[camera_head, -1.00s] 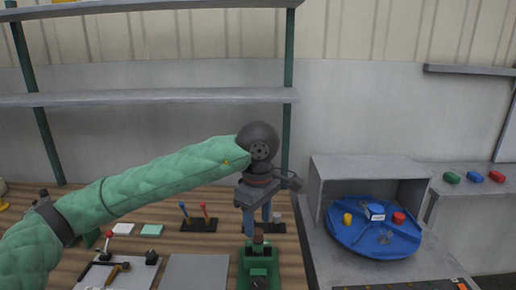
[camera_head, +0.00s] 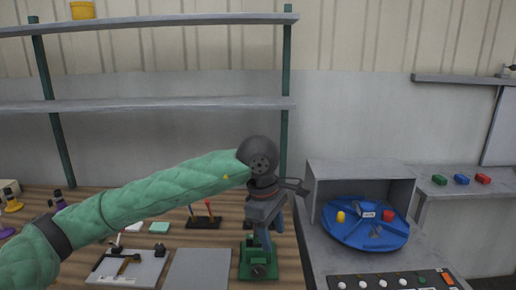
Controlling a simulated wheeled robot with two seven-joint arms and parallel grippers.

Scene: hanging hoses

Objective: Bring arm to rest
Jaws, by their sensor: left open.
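My left arm, in a green quilted sleeve, reaches in from the left across the wooden bench. My left gripper (camera_head: 270,240) hangs at its end, pointing down, with its fingers open. It is in front of or just above the green device (camera_head: 258,264) on the bench; I cannot tell whether they touch. I see nothing held between the fingers. My right gripper is not in view.
A blue round tray (camera_head: 345,234) with small coloured pieces sits in a grey open box (camera_head: 360,168) at right. A button panel (camera_head: 350,282) lies in front. A grey plate (camera_head: 200,268) and tool board (camera_head: 128,268) lie left. Shelves (camera_head: 160,103) stand behind.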

